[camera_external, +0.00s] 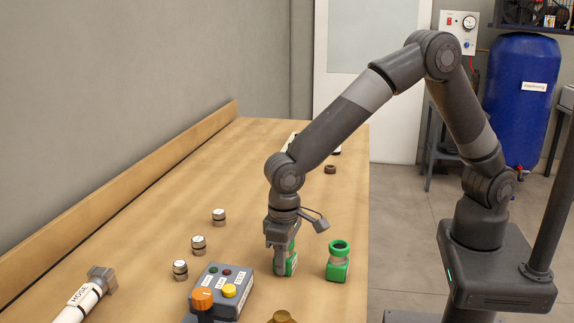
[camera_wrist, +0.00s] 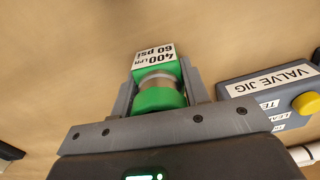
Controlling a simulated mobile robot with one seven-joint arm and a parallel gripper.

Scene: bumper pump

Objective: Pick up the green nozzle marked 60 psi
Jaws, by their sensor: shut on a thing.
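A green nozzle (camera_wrist: 160,99) with a grey middle band sits between the fingers of my gripper (camera_wrist: 157,92) in the wrist view. Its white label reads "400 LPM 60 psi", upside down in the picture. My gripper is shut on it, one finger on each side. In the external view my gripper (camera_external: 284,258) points down low over the table, and a strip of the held green nozzle (camera_external: 292,264) shows at its right side. I cannot tell whether the nozzle touches the table. A second green nozzle (camera_external: 337,270) stands upright to the right, near the table's right edge.
A grey box labelled "VALVE JIG" (camera_wrist: 272,92) with knobs and buttons stands close by; it also shows in the external view (camera_external: 212,283). Several small silver fittings (camera_external: 198,245) and a white hose (camera_external: 82,298) lie to the left. A brass part (camera_external: 283,317) is at the front.

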